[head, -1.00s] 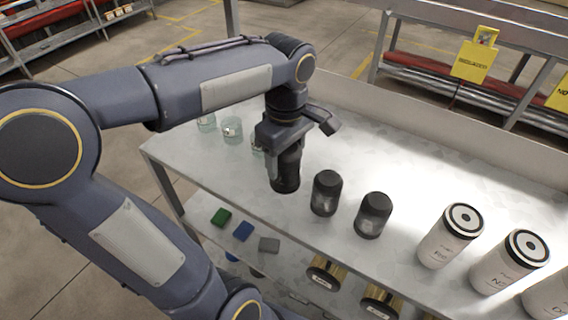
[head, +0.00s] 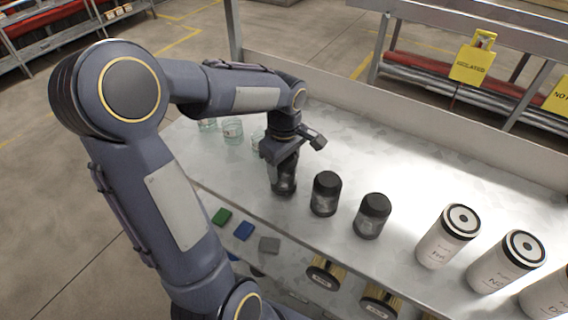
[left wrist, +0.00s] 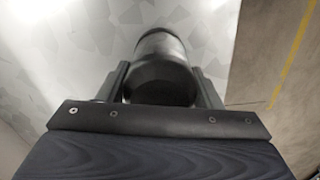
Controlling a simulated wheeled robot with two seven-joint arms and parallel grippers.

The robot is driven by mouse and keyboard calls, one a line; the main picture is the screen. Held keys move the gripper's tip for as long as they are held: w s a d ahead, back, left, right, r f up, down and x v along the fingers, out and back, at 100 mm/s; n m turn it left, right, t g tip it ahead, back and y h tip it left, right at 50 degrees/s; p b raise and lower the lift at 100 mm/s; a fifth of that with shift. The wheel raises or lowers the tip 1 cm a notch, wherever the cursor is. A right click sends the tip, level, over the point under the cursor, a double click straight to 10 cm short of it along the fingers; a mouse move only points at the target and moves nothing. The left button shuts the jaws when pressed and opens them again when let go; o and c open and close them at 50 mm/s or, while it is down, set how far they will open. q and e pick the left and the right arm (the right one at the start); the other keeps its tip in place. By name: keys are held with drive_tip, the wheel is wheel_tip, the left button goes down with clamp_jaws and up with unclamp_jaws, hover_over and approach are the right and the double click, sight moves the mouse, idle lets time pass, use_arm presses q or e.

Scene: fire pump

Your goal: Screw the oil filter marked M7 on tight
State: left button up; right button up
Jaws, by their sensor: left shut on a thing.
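My left gripper (head: 284,165) is shut on the leftmost dark cylindrical canister (head: 285,184), which stands upright at the shelf top's front edge. In the left wrist view the canister (left wrist: 162,72) sits between the two fingers. Two similar dark canisters stand to its right, a middle one (head: 326,194) and a right one (head: 372,216). Larger pale canisters with black-ringed tops, such as this one (head: 447,236), stand farther right. Their markings are too small to read, and I cannot make out M7 on anything. My right gripper is not in view.
Several clear glass jars (head: 233,131) stand behind and left of the gripper. Green (head: 222,217), blue (head: 243,231) and grey (head: 269,245) blocks lie on a lower level. The metal shelf top (head: 400,170) is bare behind the canisters. A yellow tag (head: 473,64) hangs on the rear frame.

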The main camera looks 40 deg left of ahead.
use_arm(q)
drive_tip(key=shift+f, duration=0.1)
drive_tip(key=shift+f, duration=0.15)
drive_tip(key=o, duration=1.2)
